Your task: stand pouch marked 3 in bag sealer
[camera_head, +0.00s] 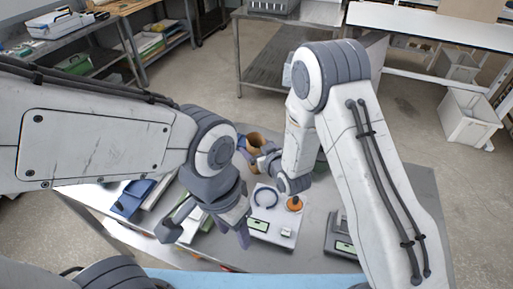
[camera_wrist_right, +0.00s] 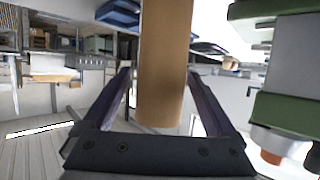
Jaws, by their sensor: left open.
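A tan kraft object (camera_head: 256,140), likely a pouch, stands beyond the white device in the head view, partly behind my right gripper (camera_head: 264,158). In the right wrist view the tan object (camera_wrist_right: 163,65) runs between the two fingers of my right gripper (camera_wrist_right: 160,75). Whether the fingers touch it is unclear. No number shows on it. My left gripper (camera_head: 206,230) is open and empty, with its fingers wide apart over the table's front left part. A green and grey machine (camera_wrist_right: 290,70), possibly the bag sealer, is close on the right in the wrist view; my right arm mostly hides it in the head view.
A white device (camera_head: 272,232) with a dark ring and an orange-topped item (camera_head: 294,203) are mid-table. A grey device (camera_head: 343,235) stands at right. A blue item (camera_head: 132,198) lies at left. My arms hide much of the table (camera_head: 415,180).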

